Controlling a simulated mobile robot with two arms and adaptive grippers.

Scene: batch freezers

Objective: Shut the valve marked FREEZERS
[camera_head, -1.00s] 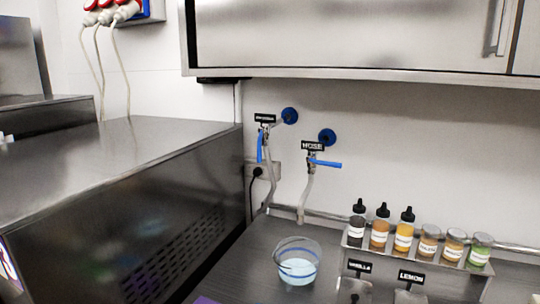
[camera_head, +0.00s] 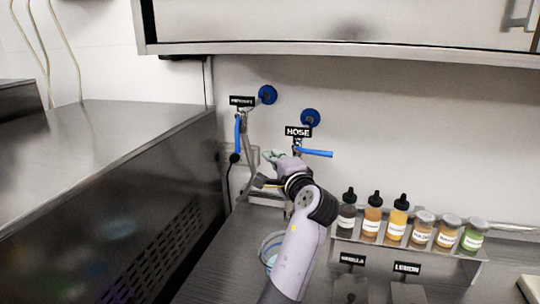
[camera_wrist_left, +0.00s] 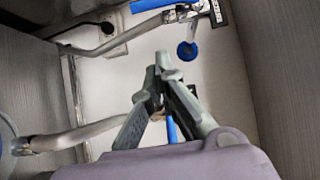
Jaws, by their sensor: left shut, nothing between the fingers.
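The left valve on the wall has a small black label (camera_head: 242,101), too blurred to read surely. Its blue lever (camera_head: 237,133) hangs straight down beside the pipe. The right valve, marked HOSE (camera_head: 298,131), has a blue lever (camera_head: 315,153) lying level, pointing right. My left gripper (camera_head: 270,157) is between and slightly below the two levers, apart from the left one. In the left wrist view, which is turned sideways, its fingers (camera_wrist_left: 162,62) are shut and empty. The left lever (camera_wrist_left: 150,5) shows at the top edge; the HOSE lever (camera_wrist_left: 172,130) is partly behind the fingers. My right gripper is out of view.
A clear tub (camera_head: 268,246) stands on the counter, partly hidden by my left arm. A rack (camera_head: 400,246) of bottles and jars is to the right. A steel freezer body (camera_head: 150,200) stands left. A wall cabinet (camera_head: 330,25) hangs above.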

